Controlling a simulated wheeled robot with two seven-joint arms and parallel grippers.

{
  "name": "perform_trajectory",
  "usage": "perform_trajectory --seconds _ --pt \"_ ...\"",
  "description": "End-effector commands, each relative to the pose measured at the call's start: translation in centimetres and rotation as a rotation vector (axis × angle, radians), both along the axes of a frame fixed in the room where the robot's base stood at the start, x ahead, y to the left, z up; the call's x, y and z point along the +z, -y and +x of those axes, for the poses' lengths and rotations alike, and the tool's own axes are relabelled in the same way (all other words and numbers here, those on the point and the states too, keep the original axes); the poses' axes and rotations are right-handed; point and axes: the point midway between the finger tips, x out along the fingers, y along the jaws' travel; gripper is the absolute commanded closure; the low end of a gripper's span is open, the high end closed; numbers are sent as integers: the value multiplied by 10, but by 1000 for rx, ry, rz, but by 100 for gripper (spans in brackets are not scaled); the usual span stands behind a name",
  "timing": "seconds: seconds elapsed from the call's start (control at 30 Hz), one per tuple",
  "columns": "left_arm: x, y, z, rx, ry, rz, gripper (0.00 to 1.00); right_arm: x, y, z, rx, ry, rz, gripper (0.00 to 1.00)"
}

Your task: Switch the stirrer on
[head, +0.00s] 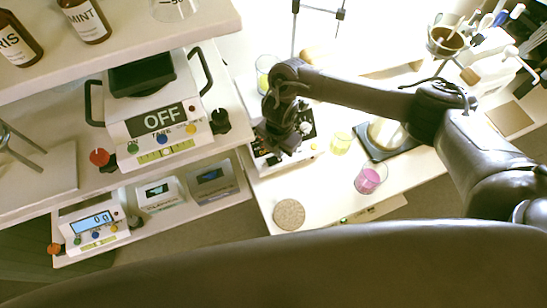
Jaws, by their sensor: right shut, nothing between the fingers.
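A white device with a dark top panel and small knobs (309,128), likely the stirrer, stands on the white bench in the middle of the head view. My right arm reaches in from the right, and my right gripper (275,142) is over the left part of this device, hiding much of it. The gripper is shut and empty, pointing down. Whether the fingertips touch the device cannot be told. The device's switch state is not readable. My left gripper is out of view.
A large balance (155,120) showing OFF stands on the left shelf. A smaller balance (93,225) with a lit display sits below. A beaker of pink liquid (370,178), a yellow beaker (341,142) and a round cork mat (289,214) are on the bench.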

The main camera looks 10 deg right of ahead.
Motion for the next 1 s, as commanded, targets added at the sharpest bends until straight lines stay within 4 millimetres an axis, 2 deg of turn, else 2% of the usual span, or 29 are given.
perform_trajectory --seconds 1.0 --pt "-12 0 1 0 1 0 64 -16 0 0 0 0 0 100"
